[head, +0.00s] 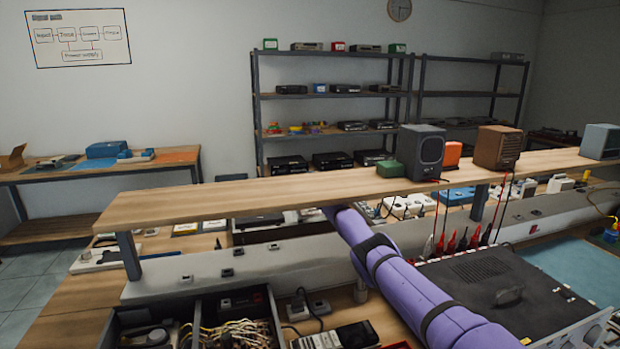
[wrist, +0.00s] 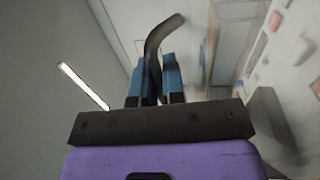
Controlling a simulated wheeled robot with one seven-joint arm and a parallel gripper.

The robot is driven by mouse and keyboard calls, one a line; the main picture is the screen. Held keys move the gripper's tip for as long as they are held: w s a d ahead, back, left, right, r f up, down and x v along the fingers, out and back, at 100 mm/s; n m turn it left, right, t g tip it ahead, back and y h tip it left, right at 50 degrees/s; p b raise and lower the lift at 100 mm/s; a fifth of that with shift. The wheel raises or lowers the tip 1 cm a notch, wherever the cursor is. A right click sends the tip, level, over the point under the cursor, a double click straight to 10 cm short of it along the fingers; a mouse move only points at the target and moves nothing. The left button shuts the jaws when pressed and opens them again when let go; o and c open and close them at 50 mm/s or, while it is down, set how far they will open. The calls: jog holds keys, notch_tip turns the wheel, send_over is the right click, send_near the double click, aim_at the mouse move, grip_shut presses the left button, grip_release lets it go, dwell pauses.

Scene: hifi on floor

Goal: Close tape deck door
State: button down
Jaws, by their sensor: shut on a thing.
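My gripper (wrist: 160,75) shows in the wrist view with two blue fingers shut on a dark, curved, strip-like piece (wrist: 165,35) that rises between them and bends to the right. I cannot tell what this piece belongs to. In the head view my purple arm reaches forward under the raised wooden shelf, and the shelf hides its far end and gripper. No tape deck door can be made out with certainty in either view. A dark flat unit (head: 258,222) stands under the shelf, left of my arm; I cannot tell whether it is the tape deck.
The raised wooden shelf (head: 250,198) crosses above my arm, with a grey speaker (head: 422,152) and a brown box (head: 497,147) on it. A large black unit (head: 480,272) lies right of the arm. An open bin of cables (head: 235,332) is at the front left.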

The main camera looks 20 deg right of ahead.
jog(key=shift+w+a+f+g, duration=0.15)
jog(key=shift+w+f+g, duration=0.05)
jog(key=shift+f+g, duration=0.2)
